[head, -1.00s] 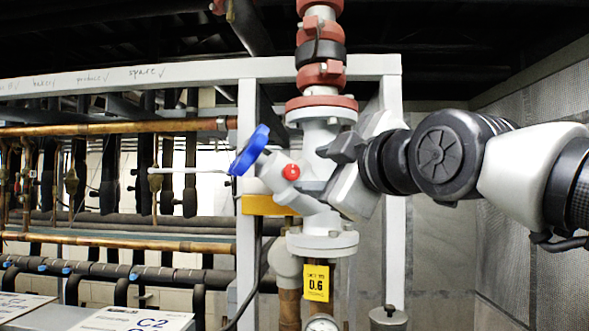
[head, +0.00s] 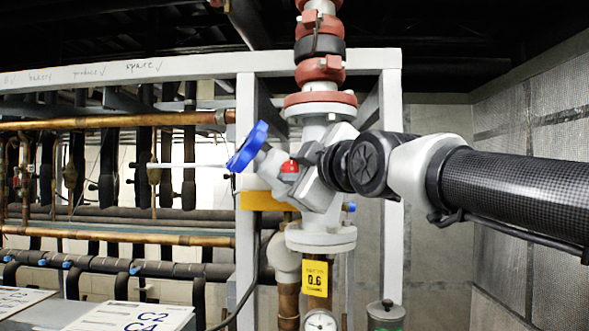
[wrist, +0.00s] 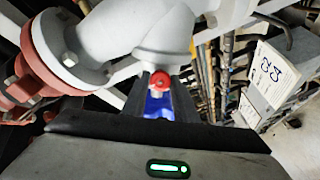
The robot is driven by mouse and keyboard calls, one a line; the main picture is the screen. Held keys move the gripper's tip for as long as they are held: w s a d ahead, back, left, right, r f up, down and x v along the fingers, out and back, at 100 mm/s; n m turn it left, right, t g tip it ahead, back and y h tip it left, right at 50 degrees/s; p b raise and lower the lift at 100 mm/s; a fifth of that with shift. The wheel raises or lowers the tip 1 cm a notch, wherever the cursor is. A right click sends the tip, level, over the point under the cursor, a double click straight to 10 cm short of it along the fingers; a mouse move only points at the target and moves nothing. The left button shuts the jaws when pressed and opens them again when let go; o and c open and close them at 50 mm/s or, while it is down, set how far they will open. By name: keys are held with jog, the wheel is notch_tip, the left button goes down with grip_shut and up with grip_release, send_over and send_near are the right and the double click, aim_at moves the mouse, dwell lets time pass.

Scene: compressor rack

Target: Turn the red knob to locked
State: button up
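The red knob (head: 290,167) sits on the grey valve body (head: 322,236), right of the blue handwheel (head: 247,146). My gripper (head: 291,173) has come in from the right, and a dark fingertip partly covers the knob in the head view. In the wrist view the red knob (wrist: 159,82) shows between the tips of my two dark fingers (wrist: 160,88). The fingers stand apart, with the blue handwheel (wrist: 157,107) visible in the gap. I cannot tell whether they touch the knob. The knob's marking is not readable.
The red-flanged pipe (head: 320,68) rises above the valve. A grey frame post (head: 393,150) stands close behind my arm. A yellow tag (head: 315,279) and a gauge (head: 320,321) are below. Copper pipes (head: 120,121) run at left. The right side is mostly a panelled wall.

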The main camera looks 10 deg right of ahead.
jog(key=c, duration=0.4)
jog(key=shift+f+m+b, duration=0.2)
jog(key=shift+m+b, duration=0.7)
jog(key=shift+m, duration=0.1)
jog(key=shift+r+m, duration=0.15)
jog(key=shift+m, duration=0.45)
jog(key=o, duration=1)
jog(key=shift+o, duration=0.2)
jog(key=shift+s, duration=0.1)
jog(key=s+d+b, duration=0.2)
jog(key=s+d, duration=0.1)
jog(key=s, duration=1.4)
